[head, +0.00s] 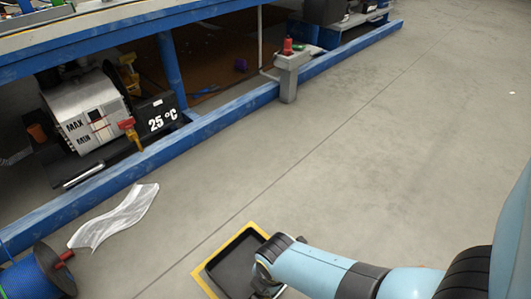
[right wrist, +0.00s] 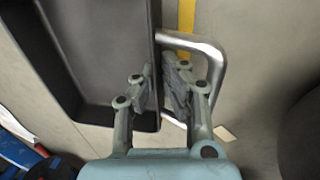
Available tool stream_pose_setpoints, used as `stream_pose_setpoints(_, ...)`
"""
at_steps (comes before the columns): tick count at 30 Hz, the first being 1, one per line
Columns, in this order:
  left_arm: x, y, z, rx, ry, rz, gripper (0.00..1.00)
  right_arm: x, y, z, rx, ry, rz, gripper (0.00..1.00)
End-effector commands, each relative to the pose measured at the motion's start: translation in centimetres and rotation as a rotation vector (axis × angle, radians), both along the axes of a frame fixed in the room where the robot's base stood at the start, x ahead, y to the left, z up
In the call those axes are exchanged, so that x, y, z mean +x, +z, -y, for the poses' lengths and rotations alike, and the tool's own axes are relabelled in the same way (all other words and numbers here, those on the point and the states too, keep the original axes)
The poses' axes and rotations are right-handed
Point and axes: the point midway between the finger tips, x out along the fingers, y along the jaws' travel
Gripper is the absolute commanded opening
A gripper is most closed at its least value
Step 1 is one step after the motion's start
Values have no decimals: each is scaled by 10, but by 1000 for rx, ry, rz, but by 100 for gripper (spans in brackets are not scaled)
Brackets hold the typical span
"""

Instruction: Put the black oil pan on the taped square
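The black oil pan (head: 234,262) is at the bottom centre of the head view, within the yellow taped square (head: 203,263), whose tape shows along its left and upper sides. It looks level; whether it touches the floor I cannot tell. In the right wrist view, the pan (right wrist: 92,50) has a silver loop handle (right wrist: 214,60) on its side. My right gripper (right wrist: 158,75) is at that side, one finger over the pan's inside and the other by the handle. The fingers are close together around the rim; whether they pinch it is unclear. My left gripper is out of view.
A blue-framed bench (head: 190,135) with a motor unit (head: 90,110) under it stands at upper left. A crumpled clear sheet (head: 115,215) and a blue reel (head: 38,278) lie at lower left. The floor right of the bench is largely clear.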

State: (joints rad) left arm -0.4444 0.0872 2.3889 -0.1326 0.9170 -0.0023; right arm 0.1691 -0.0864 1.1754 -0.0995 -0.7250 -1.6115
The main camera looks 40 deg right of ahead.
Motion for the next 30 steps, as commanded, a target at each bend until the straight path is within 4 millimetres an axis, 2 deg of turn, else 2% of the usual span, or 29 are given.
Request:
stream_pose_setpoints(11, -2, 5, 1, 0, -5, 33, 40, 0, -3, 0, 0, 0, 1, 0)
stream_pose_setpoints(15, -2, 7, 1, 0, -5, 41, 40, 0, -3, 0, 0, 0, 0, 20)
stream_pose_setpoints(18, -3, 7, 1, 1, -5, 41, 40, 0, -3, 0, 0, 0, 0, 29)
stream_pose_setpoints(28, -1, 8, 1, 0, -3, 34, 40, 0, 0, 0, 0, 0, 0, 29)
stream_pose_setpoints(29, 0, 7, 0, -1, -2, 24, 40, 0, 2, 0, 0, 0, 0, 29)
stream_pose_setpoints(30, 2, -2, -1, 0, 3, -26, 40, 0, 3, 0, 0, 0, 1, 29)
